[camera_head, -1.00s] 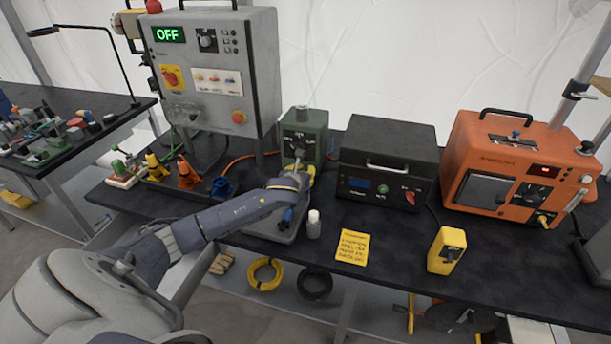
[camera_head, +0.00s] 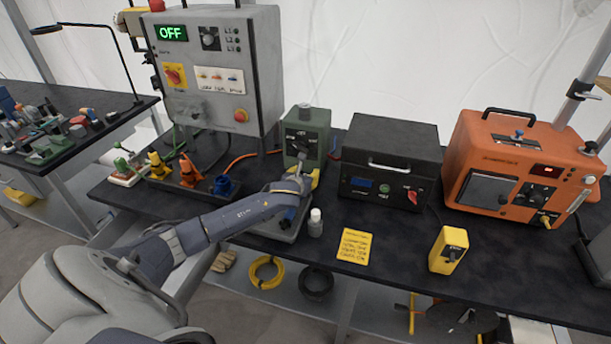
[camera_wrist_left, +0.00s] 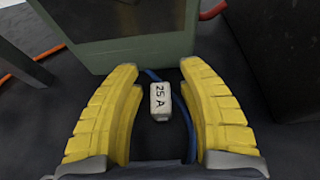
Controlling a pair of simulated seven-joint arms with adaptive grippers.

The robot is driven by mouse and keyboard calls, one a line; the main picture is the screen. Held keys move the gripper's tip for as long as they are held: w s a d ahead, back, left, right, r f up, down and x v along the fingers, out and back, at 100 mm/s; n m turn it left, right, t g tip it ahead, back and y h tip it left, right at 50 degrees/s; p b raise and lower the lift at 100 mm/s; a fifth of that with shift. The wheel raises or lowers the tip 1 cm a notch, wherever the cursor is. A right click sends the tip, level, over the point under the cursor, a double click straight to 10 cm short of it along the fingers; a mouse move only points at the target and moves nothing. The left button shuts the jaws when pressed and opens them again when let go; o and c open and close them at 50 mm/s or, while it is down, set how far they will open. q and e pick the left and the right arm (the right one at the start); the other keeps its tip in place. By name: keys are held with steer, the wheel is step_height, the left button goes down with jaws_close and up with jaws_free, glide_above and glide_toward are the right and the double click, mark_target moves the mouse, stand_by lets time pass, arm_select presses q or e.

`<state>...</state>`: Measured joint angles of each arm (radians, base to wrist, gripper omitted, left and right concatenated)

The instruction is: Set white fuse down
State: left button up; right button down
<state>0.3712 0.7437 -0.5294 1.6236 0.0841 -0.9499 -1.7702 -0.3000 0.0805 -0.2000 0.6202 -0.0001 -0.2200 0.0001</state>
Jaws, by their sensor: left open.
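The white fuse (camera_wrist_left: 160,101), a small block marked "25 A", shows in the left wrist view between the yellow fingers of my left gripper (camera_wrist_left: 160,78). The fingers are open, with a dark gap on each side of the fuse. A blue cable runs behind and beside it. In the head view my left gripper (camera_head: 305,180) is low over the bench, in front of the green box (camera_head: 306,140); the fuse cannot be made out there. Whether the fuse touches the surface below is hard to tell. My right gripper is not in view.
A white bottle (camera_head: 315,224) stands just right of my left gripper. A black box (camera_head: 388,160) and an orange machine (camera_head: 520,180) stand further right. A yellow note (camera_head: 353,246) and a yellow box (camera_head: 448,250) sit near the front edge. Bare bench lies between them.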

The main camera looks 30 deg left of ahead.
arm_select(q)
steer(key=shift+r, duration=0.2)
steer(key=v, duration=1.1)
steer(key=shift+o, duration=0.7)
steer(key=shift+s+d+r, duration=0.1)
steer(key=shift+s+r, duration=0.1)
steer(key=shift+s, duration=0.25)
